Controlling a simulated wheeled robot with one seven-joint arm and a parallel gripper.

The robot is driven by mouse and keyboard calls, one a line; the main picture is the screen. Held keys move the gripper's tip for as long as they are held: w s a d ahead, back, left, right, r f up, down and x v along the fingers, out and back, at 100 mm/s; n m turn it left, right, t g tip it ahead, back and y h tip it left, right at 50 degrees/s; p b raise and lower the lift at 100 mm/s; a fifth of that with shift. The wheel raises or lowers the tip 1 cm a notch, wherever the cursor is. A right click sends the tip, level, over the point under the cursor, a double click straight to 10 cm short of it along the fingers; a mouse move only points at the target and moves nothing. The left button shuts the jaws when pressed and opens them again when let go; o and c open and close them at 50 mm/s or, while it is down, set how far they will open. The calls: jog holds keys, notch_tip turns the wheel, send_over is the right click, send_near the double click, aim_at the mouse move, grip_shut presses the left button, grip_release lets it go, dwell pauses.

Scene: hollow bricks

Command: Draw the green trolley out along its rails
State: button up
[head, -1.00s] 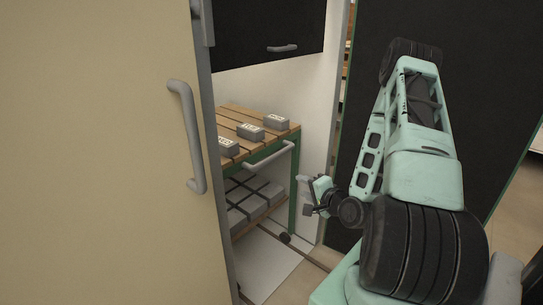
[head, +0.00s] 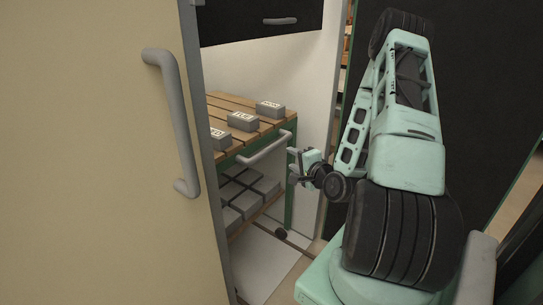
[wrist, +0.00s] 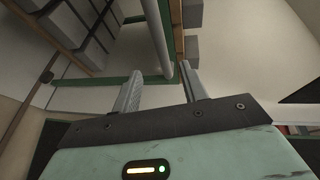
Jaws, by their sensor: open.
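The green trolley (head: 289,205) stands inside the cabinet, with a slatted wooden top and a lower shelf. Its grey bar handle (head: 266,149) runs across the near end; in the wrist view the handle (wrist: 158,38) lies just beyond and between the open fingertips. My gripper (head: 292,166) is open and empty, close to the right end of the handle; the wrist view shows its two fingers (wrist: 160,82) apart. I cannot tell whether a finger touches the bar. The rails (head: 296,244) show on the floor near the trolley's wheel (head: 281,233).
Several grey bricks (head: 242,121) sit on the trolley top, and more grey blocks (head: 240,200) lie on the lower shelf. A cream door (head: 80,150) with a grey handle (head: 178,120) stands at left. A dark drawer front (head: 255,22) hangs above. A dark panel (head: 490,90) stands at right.

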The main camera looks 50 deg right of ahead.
aim_at(274, 149)
jog(key=b+x, duration=1.2)
jog(key=x, duration=0.2)
jog(key=shift+b, duration=0.35)
grip_shut()
jog(key=shift+s, duration=0.1)
